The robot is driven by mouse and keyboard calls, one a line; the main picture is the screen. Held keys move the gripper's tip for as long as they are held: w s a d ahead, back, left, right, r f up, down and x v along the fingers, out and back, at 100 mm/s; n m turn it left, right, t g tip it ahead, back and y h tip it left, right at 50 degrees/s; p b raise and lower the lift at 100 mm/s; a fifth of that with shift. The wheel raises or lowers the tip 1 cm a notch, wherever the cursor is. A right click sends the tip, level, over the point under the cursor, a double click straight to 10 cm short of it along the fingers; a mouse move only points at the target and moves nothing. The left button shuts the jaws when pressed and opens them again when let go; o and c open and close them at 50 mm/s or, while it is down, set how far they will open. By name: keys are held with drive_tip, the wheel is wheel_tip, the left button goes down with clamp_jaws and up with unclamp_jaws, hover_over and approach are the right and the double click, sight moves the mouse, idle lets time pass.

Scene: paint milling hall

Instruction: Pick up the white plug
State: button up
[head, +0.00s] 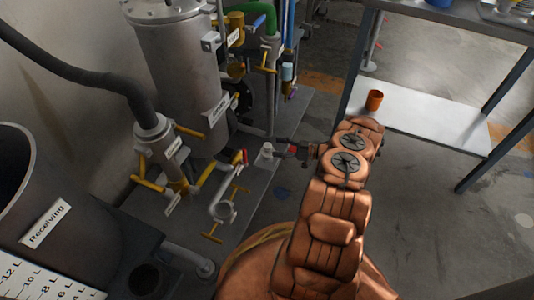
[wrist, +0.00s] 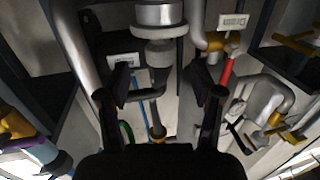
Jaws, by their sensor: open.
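The white plug (head: 267,149) stands upright on the grey skid plate beside the vessel, in the middle of the head view. What looks like the same plug shows upside down at the top of the wrist view (wrist: 158,32), with a wide flange and a narrower knob. My gripper (head: 282,147) is open and empty, just right of the plug. In the wrist view its two dark fingers (wrist: 163,88) are spread on either side of the plug's line. The plug appears beyond the fingertips; contact cannot be told.
A steel vessel (head: 178,75) with yellow-handled valves stands left of the plug. A valve with a red handle (head: 245,157) and a bent pipe (head: 222,195) are close by. A receiving tank (head: 50,215) is at lower left.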

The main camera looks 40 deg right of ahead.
sight(268, 145)
drive_tip(key=b+x, duration=0.2)
drive_tip(key=x, duration=0.2)
drive_tip(key=shift+a+b, duration=0.15)
drive_tip(key=shift+b, duration=0.2)
drive_tip(key=shift+w+a+r, duration=0.15)
drive_tip(key=shift+w+a, duration=0.1)
drive_tip(key=shift+w, duration=0.1)
drive_tip(key=shift+c, duration=0.3)
clamp_jaws()
